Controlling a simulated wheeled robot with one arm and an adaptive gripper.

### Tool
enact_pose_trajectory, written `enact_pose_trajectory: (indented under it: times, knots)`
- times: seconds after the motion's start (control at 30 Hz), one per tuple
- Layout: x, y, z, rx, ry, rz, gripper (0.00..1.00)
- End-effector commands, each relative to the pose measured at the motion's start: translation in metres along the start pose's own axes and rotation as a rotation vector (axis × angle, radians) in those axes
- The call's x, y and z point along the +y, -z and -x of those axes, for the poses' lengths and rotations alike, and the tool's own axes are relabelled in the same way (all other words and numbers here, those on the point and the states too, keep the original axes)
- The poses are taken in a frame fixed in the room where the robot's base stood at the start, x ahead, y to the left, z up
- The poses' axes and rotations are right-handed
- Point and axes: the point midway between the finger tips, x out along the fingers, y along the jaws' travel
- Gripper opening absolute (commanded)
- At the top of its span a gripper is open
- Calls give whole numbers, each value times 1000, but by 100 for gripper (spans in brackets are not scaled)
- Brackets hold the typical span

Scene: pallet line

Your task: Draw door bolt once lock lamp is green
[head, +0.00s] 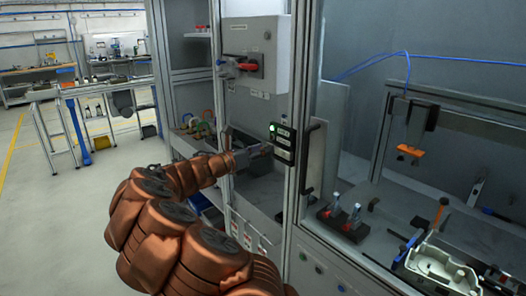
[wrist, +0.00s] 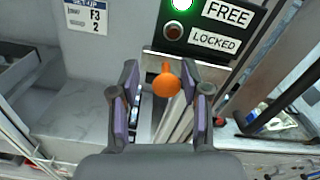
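The lock panel (head: 283,146) is a black box on the frame post, and its lamp glows green (head: 272,128). In the wrist view the green lamp (wrist: 181,4) is lit beside the label FREE, and the red lamp (wrist: 174,31) beside LOCKED looks dark. The door bolt's orange knob (wrist: 167,85) stands just below the panel. My gripper (wrist: 160,95) is open, with one finger on each side of the knob and a visible gap to each finger. In the head view my gripper (head: 256,153) is at the panel's left edge, and the knob cannot be made out.
A grey switch cabinet (head: 254,55) with a red rotary handle (head: 247,67) is above my gripper. The open door frame and a black door handle (head: 309,158) are to the right. Beyond is a bench with a light-coloured casting (head: 440,266) and tools. Open floor lies at left.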

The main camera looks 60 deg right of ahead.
Motion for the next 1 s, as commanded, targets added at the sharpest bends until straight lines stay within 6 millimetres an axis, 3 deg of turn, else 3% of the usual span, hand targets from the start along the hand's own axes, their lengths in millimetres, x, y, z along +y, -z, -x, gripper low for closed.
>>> enact_pose_trajectory:
  times: [0.47,1.0]
  knots:
    - [-1,1,7,2,3,-1,53]
    - [-1,1,81,2,2,0,53]
